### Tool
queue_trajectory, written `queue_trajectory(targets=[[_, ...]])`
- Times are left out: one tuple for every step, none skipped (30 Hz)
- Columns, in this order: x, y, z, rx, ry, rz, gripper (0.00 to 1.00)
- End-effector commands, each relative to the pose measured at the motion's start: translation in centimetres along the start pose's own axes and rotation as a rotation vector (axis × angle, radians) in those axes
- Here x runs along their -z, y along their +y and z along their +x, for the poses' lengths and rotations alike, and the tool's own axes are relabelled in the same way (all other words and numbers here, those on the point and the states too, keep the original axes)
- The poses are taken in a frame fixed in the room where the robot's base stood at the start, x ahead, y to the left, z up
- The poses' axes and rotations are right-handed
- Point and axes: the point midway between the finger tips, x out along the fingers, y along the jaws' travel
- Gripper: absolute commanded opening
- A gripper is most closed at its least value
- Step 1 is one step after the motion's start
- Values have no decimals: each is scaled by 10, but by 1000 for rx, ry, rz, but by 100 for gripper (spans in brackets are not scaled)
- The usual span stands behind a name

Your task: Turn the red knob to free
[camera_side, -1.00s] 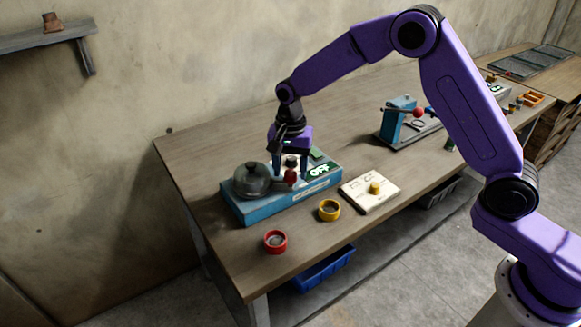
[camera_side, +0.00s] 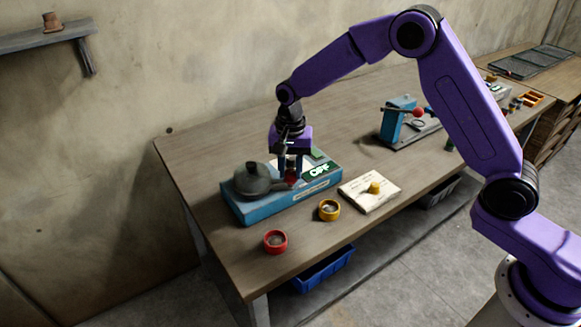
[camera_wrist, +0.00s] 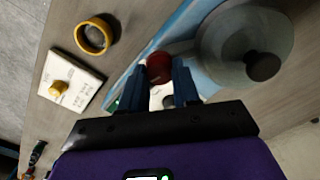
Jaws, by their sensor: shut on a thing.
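The red knob (camera_side: 290,179) is at the end of a grey arm on a dark grey round-lidded drum (camera_side: 255,180), which sits on a blue base box (camera_side: 290,204). My gripper (camera_side: 289,170) points down at the knob. In the wrist view the red knob (camera_wrist: 158,67) lies between the two blue fingertips (camera_wrist: 160,75), and the grey arm runs from it to the drum (camera_wrist: 240,42). The gripper is shut on the knob. A green sign (camera_side: 318,170) on the box, seemingly reading OFF, is partly covered.
A blue lever device with a red ball (camera_side: 418,112) stands farther back. The table's left rear is clear.

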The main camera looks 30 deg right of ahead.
Motion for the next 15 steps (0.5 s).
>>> queue_trajectory(targets=[[0, 0, 0, 1, 0, -33, 1], [0, 0, 0, 1, 0, -56, 1], [0, 0, 0, 1, 0, -88, 1], [0, 0, 0, 1, 0, -114, 1], [0, 0, -1, 1, 0, -141, 1], [0, 0, -1, 1, 0, -178, 1], [0, 0, -1, 1, 0, -207, 1], [0, 0, -1, 1, 0, -235, 1], [0, 0, -1, 1, 0, -273, 1], [0, 0, -1, 1, 0, -302, 1], [0, 0, -1, 1, 0, -330, 1], [0, 0, -1, 1, 0, -368, 1], [0, 0, -1, 1, 1, -396, 1], [0, 0, -1, 1, 1, -425, 1], [0, 0, -1, 1, 1, -462, 1]])
